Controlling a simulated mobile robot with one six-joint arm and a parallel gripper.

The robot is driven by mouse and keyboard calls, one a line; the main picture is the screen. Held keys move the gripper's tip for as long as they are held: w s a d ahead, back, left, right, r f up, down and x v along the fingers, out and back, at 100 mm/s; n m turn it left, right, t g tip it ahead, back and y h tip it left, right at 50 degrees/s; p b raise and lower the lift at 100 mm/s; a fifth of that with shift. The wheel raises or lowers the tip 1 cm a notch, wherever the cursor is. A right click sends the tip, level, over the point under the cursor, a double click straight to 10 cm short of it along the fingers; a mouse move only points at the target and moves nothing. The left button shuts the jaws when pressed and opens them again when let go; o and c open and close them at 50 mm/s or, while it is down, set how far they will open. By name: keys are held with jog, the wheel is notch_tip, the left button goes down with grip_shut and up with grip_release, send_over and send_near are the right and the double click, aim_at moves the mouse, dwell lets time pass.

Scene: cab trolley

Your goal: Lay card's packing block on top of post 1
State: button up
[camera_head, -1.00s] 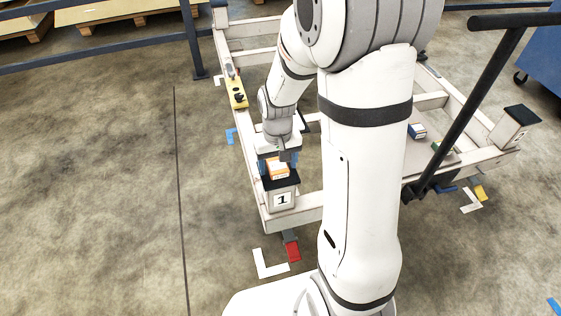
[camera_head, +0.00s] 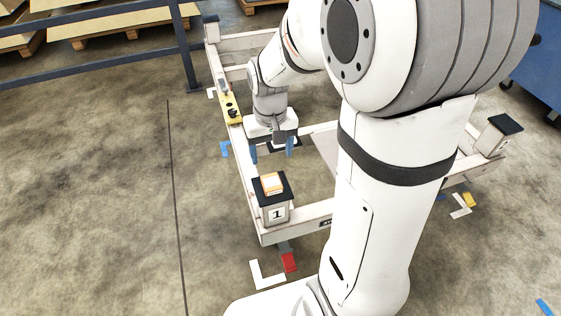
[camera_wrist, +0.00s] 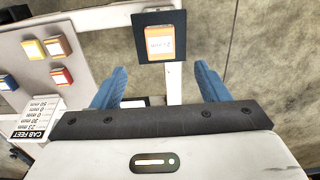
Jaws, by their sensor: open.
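An orange block with a white label (camera_head: 272,183) lies on the black top of post 1 (camera_head: 277,214), whose front carries a "1". The block (camera_wrist: 160,43) also shows in the wrist view, lying flat within the edges of the post's black top (camera_wrist: 142,20). My gripper (camera_head: 272,153) is open and empty, beyond the post and apart from the block. Its two blue fingers show in the wrist view, with free space between them. A "CAB FEET" card (camera_wrist: 38,119) with millimetre values shows upside down at the left; its rows are too small to read surely.
The trolley frame (camera_head: 243,165) runs around post 1. A yellow control box (camera_head: 231,108) sits on its left rail. A blue railing (camera_head: 90,60) stands behind. Floor to the left is clear.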

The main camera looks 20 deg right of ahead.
jog(key=s+r+t, duration=0.1)
jog(key=s+r, duration=0.3)
jog(key=s, duration=0.9)
jog(key=shift+d, duration=0.4)
jog(key=shift+r, duration=0.1)
jog(key=shift+c, duration=0.5)
